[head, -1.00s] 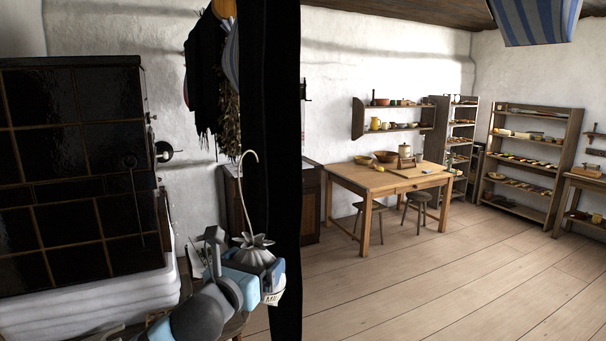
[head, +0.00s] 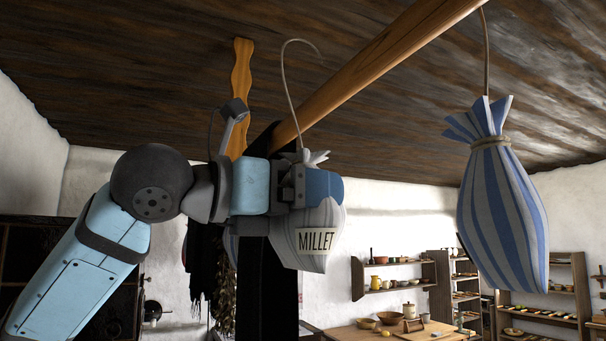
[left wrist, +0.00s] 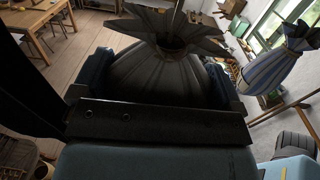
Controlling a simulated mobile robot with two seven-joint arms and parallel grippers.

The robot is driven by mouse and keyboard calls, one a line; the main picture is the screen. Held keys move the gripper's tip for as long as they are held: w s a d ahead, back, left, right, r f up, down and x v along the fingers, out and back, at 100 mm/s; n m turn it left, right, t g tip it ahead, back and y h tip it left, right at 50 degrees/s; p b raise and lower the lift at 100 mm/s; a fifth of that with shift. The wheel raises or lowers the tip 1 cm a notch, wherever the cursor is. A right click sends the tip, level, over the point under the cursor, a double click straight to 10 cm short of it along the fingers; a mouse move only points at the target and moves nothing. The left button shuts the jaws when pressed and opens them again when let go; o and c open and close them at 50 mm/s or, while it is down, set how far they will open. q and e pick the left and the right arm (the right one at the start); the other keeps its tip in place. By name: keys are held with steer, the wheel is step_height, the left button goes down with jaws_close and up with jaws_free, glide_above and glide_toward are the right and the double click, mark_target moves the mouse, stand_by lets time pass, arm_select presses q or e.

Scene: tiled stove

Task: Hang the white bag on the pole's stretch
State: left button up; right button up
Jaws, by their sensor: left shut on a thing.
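The white bag (head: 318,250), labelled MILLET, is in my left gripper (head: 320,188), which is shut on it just below its gathered neck. A thin wire hook (head: 285,75) rises from the neck, its curved tip opening to the right. The wooden pole (head: 385,60) slants from lower left to upper right under the ceiling. The hook's curve shows above and left of the pole, and its shank overlaps the pole's lower end in the picture; I cannot tell whether they touch. The left wrist view shows the bag's top (left wrist: 160,75) between the fingers. My right gripper is not seen.
A blue-and-white striped bag (head: 500,215) hangs by a wire from the pole's upper right stretch. A wavy wooden hanger (head: 240,85) comes down from the ceiling behind my arm. Dark cloths (head: 203,265) hang below it. A table and shelves (head: 400,275) stand far back.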

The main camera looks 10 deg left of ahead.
arm_select(q)
steer(key=shift+s+d+r+g+h, duration=0.15)
steer(key=shift+s+r+g, duration=0.05)
steer(key=shift+s+r, duration=0.4)
steer(key=shift+s+d+r+g+h, duration=0.15)
steer(key=shift+s+r+g, duration=0.05)
steer(key=shift+s+r, duration=0.4)
steer(key=shift+x, duration=2.05)
steer(key=w+d+f, duration=0.1)
steer(key=w+d+f+b, duration=0.1)
steer(key=d+f, duration=0.1)
steer(key=shift+w+d+f, duration=0.1)
steer(key=shift+w+d, duration=0.25)
steer(key=shift+w, duration=0.05)
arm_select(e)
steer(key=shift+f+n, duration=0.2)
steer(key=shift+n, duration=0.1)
arm_select(q)
steer(key=shift+d, duration=0.1)
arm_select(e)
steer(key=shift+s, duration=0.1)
arm_select(q)
steer(key=o, duration=0.5)
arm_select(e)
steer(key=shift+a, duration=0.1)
arm_select(q)
steer(key=shift+f, duration=0.1)
